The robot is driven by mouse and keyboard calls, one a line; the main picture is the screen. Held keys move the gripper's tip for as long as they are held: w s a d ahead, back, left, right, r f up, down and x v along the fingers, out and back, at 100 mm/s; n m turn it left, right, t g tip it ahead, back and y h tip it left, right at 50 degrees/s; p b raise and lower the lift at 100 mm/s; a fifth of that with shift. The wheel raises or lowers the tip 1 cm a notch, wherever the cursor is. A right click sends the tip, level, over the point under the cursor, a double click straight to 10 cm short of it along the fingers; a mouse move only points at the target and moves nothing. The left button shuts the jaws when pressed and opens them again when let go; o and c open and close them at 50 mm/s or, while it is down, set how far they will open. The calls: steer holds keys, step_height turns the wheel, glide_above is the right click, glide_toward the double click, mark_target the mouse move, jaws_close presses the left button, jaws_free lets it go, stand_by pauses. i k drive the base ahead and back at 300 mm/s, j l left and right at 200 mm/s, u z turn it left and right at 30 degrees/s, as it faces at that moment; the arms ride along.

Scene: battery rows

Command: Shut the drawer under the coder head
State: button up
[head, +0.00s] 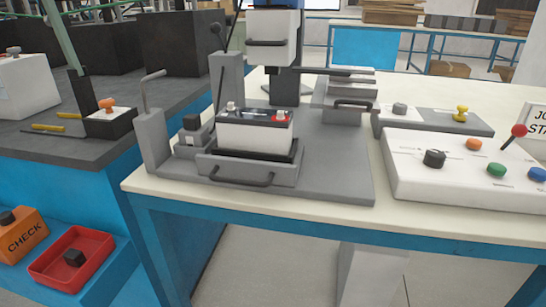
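A white coder head (272,27) with a dark handle hangs on a dark column at the back of a grey base plate (335,165). A grey drawer (285,176) with a black bar handle (240,181) stands forward of the head, near the table's front edge, and appears pulled out. A white battery (254,137) with a black top, two pale posts and a red mark sits in it. The drawer's rear part is hidden behind the battery. My gripper is not in view.
Left of the drawer stand a grey upright with a bent rod (152,128) and a small dark-topped block (192,130). A stepped grey unit with handles (345,95) is behind right. A white control panel (445,190) with knobs lies right. The floor in front shows free room.

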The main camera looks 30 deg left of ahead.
mark_target(241, 168)
steer(key=k+u, duration=0.15)
steer(key=u, duration=1.3)
steer(key=z, duration=0.25)
steer(key=i+l, duration=0.05)
